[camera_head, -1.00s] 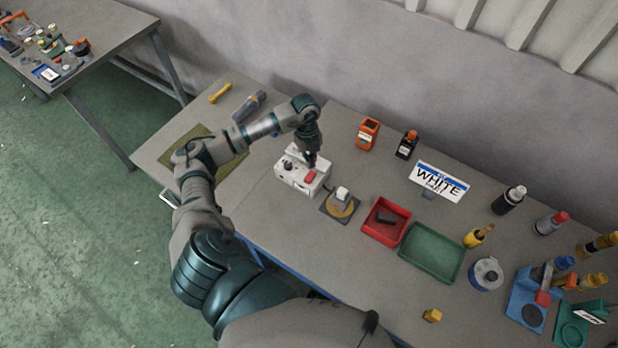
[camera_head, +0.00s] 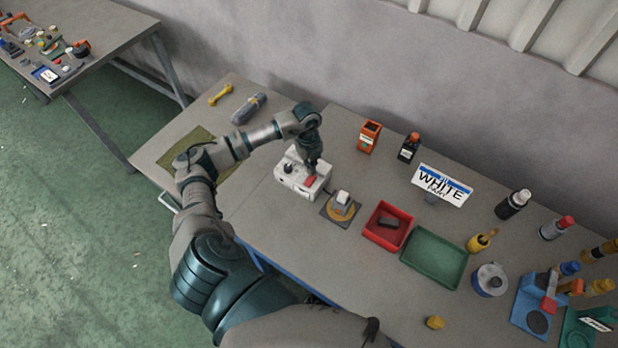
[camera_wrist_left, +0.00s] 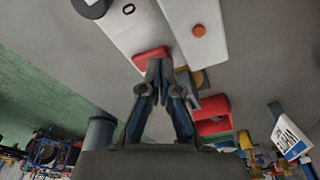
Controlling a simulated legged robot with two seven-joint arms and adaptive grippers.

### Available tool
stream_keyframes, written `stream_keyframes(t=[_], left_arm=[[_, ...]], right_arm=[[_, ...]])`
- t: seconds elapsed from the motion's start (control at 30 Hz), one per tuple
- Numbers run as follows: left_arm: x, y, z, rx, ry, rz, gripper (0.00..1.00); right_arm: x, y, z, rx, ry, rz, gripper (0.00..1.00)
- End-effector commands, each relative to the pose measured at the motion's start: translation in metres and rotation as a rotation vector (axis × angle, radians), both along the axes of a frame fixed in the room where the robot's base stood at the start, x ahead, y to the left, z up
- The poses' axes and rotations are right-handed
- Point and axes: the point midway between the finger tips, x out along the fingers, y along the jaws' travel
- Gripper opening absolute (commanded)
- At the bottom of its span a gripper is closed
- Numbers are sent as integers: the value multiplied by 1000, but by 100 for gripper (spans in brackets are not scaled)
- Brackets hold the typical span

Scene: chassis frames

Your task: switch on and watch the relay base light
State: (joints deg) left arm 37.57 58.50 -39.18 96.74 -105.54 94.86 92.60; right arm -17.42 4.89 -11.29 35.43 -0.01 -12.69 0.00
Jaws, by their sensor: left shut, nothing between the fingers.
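A white box (camera_head: 290,181) stands on the bench, with a black knob (camera_head: 288,169) and a red switch (camera_head: 310,181) on it. The wrist view shows the red switch (camera_wrist_left: 151,57) and a small orange round spot (camera_wrist_left: 199,31) on the box; whether the spot is lit I cannot tell. Beside the box is a dark plate with a yellow disc (camera_head: 338,211) and a pale block (camera_head: 343,198) on it. My left gripper (camera_head: 313,172) is shut and empty, its tips at the red switch; contact is unclear. My right gripper is out of view.
A red tray (camera_head: 379,235) holding a dark piece and an empty green tray (camera_head: 433,258) lie to the right. Behind stand an orange container (camera_head: 369,137), a dark bottle (camera_head: 408,148) and a "WHITE" sign (camera_head: 442,186).

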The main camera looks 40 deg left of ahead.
Motion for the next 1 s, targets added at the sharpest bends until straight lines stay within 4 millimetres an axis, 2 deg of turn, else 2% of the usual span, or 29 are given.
stream_keyframes(t=[0.2, 0.7, 1.0], left_arm=[[0, -3, 1, 3, -1, -1, 0], [0, 0, -1, 0, 0, 0, 0], [0, 0, -6, 0, 0, 0, 0]], right_arm=[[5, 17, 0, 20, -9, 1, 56], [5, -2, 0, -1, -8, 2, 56], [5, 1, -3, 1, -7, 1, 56]])
